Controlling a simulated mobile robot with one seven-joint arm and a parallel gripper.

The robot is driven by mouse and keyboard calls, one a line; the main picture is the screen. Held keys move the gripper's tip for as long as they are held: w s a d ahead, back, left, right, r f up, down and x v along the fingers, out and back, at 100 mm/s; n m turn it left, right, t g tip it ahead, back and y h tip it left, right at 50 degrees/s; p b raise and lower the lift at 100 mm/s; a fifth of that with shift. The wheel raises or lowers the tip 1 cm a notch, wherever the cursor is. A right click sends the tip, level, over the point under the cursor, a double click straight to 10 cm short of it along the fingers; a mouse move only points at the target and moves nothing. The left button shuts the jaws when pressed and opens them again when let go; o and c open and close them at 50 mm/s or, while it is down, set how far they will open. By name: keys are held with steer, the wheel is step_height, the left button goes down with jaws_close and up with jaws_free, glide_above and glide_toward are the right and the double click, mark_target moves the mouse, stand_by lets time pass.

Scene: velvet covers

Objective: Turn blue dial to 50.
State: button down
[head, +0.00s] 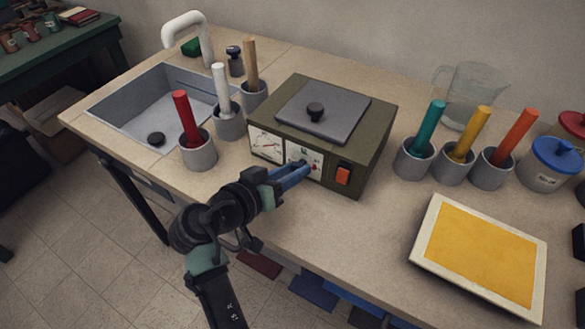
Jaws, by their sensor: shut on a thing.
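The olive-green box (375,140) stands on the counter with a grey lid and black knob on top. Its front has a white dial panel (297,150) beside a white gauge panel (264,146). My gripper (307,167) reaches the lower part of the dial panel from the front left and is shut at the blue dial there. The fingers cover most of the dial, so its pointer and the number it stands at cannot be read. The gauge's reading is too small to tell.
Grey cups with coloured sticks stand on both sides. A yellow framed panel (480,250) lies at right, and a sink (150,105) is at left. The counter before the box is clear.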

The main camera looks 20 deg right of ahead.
steer(key=n+h, duration=0.1)
steer(key=n+g+h, duration=0.1)
steer(key=n, duration=0.1)
steer(key=shift+w+a+f+n, duration=0.1)
steer(key=shift+w+f+n, duration=0.05)
steer(key=shift+n, duration=0.15)
stand_by(0.4)
steer(key=c, duration=0.5)
jaws_free()
steer(key=v, duration=1.3)
steer(key=shift+w, duration=0.1)
